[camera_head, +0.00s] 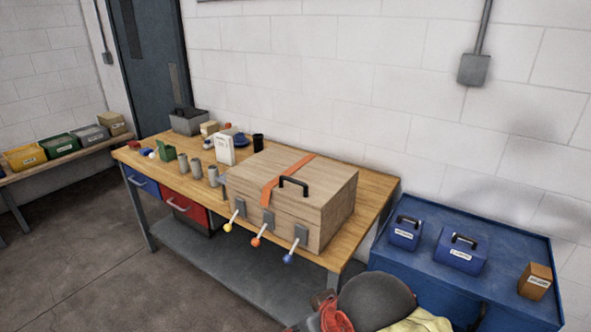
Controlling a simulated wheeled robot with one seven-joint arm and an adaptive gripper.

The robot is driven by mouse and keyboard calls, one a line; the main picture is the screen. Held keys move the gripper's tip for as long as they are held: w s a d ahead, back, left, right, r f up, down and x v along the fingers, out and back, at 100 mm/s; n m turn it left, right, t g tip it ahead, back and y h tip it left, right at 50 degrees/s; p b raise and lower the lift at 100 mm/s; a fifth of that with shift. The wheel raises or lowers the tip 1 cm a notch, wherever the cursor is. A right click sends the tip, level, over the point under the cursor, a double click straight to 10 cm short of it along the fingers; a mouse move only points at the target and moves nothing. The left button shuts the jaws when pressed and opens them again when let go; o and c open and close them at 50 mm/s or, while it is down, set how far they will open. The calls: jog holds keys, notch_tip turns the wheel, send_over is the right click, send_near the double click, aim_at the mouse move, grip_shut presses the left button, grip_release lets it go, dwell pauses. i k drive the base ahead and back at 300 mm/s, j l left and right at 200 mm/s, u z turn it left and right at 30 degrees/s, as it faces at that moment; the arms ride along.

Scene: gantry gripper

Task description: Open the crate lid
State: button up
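A wooden crate (327,222) sits on the right end of the workbench. Its lid (326,181) is closed and carries a black handle (294,184). An orange strap (283,178) lies across the lid and reaches over the front edge. Three grey latches with levers are on the front face: one with a yellow knob (227,227), one with an orange knob (255,242) and one with a blue knob (288,259). The levers point down and outward. My gripper is not in view.
Grey cylinders (195,168), a white container (225,150) and other small items stand left of the crate on the workbench (366,225). A blue cabinet (512,235) with labelled boxes is at right. Dark, red and yellow objects (375,300) fill the bottom foreground. Floor is clear at lower left.

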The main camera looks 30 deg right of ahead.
aim_at(293, 172)
jog(key=i+z, duration=0.1)
jog(key=z, duration=0.65)
jog(key=i+j+z, duration=0.3)
jog(key=j+z, duration=0.3)
jog(key=j, duration=0.15)
jog(key=i+j+z, duration=0.15)
jog(key=j+z, duration=0.15)
jog(key=j, duration=0.2)
jog(key=i+j+z, duration=0.1)
jog(key=j+z, duration=0.25)
jog(key=j, duration=0.1)
